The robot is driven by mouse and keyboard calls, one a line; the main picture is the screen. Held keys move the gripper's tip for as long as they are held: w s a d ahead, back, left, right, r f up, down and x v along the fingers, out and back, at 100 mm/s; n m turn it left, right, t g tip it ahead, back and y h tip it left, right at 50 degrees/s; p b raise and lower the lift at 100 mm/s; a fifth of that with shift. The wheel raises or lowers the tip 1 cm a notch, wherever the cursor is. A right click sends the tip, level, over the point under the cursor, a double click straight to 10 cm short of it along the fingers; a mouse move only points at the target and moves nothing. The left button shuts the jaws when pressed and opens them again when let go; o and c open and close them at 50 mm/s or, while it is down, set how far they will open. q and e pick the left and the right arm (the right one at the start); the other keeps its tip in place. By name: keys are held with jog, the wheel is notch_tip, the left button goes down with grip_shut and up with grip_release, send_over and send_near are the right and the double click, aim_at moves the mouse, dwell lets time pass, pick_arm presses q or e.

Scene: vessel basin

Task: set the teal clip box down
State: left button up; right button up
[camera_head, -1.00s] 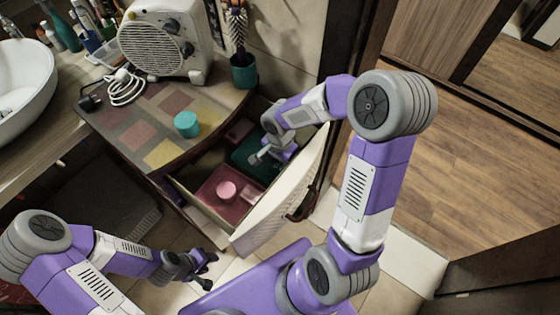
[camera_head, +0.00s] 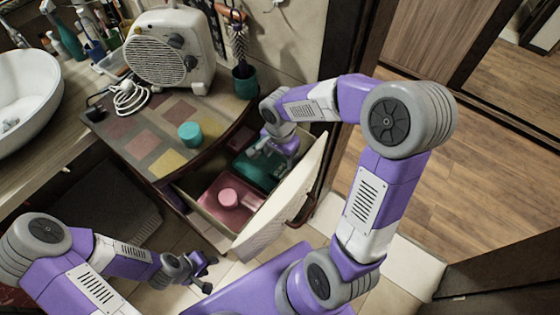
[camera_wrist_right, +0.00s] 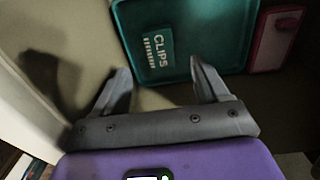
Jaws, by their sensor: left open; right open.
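The teal clip box (camera_head: 257,172) lies in the open drawer, at its far end, partly covered by my right gripper in the head view. In the right wrist view the teal clip box (camera_wrist_right: 205,62) shows its "CLIPS" label, beyond my fingertips. My right gripper (camera_head: 262,150) is open, with nothing seen between its fingers. In the right wrist view, the right finger of this gripper (camera_wrist_right: 158,72) overlaps the box's image; I cannot tell whether it touches. My left gripper (camera_head: 207,274) is open and empty, outside the drawer at its near left.
The drawer (camera_head: 262,228) also holds a pink tray (camera_head: 212,188) with a round pink container (camera_head: 228,198). A pink-edged box (camera_wrist_right: 272,42) lies beside the clip box. On the counter stand a round teal container (camera_head: 190,134), a heater (camera_head: 165,50) and a teal cup (camera_head: 246,82).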

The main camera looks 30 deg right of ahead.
aim_at(280, 170)
jog(key=shift+r+p, duration=0.5)
jog(key=shift+r, duration=1.65)
